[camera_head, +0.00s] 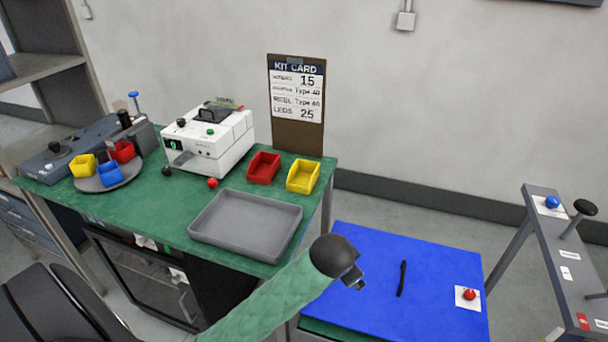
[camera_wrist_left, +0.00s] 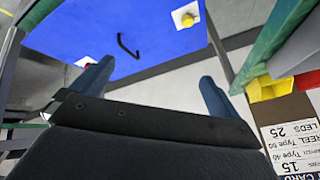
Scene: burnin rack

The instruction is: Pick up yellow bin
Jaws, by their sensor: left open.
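A yellow bin (camera_head: 303,177) stands upright at the right back of the green table, just right of a red bin (camera_head: 263,167). A smaller yellow bin (camera_head: 82,166) sits on a round grey turntable (camera_head: 122,178) at the left. My left gripper (camera_head: 356,280) is over the near left part of the blue mat, to the right of and nearer than the right-hand yellow bin, and well apart from it. In the left wrist view the left gripper (camera_wrist_left: 155,82) is open with nothing between its fingers. The yellow bin (camera_wrist_left: 267,88) is partly visible there at the right. My right gripper is out of view.
A grey tray (camera_head: 246,222) lies in front of the bins. A white device (camera_head: 208,142) and a kit card clipboard (camera_head: 297,105) stand behind. The blue mat (camera_head: 435,262) holds a black strip (camera_head: 402,278) and a red knob (camera_head: 469,294). A grey stand is at the right.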

